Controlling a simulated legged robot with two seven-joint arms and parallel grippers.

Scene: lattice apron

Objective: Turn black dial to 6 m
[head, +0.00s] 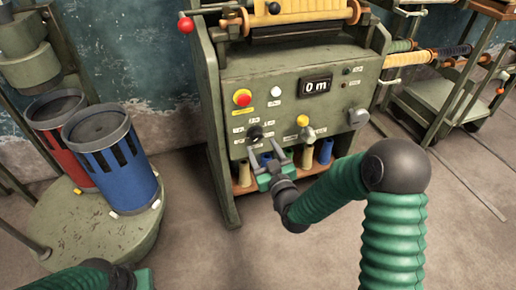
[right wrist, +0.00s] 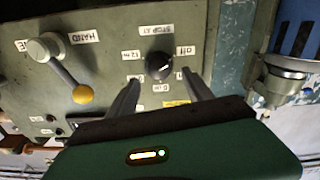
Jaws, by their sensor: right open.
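The black dial (head: 254,131) is on the left of the grey-green machine panel, below the red button. In the right wrist view the dial (right wrist: 158,66) is ringed by small white labels, one reading "off"; a small light mark shows on it, but its exact setting is unclear. My right gripper (head: 263,149) is open and empty, its fingers pointing at the panel just below the dial. In the right wrist view the gripper's fingers (right wrist: 161,78) stand apart on either side below the dial, with no contact visible. The display (head: 316,86) reads "0 m". My left gripper's fingers are not visible.
Coloured tubes (head: 326,150) stand on a low shelf behind my right gripper. Blue (head: 113,170) and red bins stand at left. Floor in front is clear.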

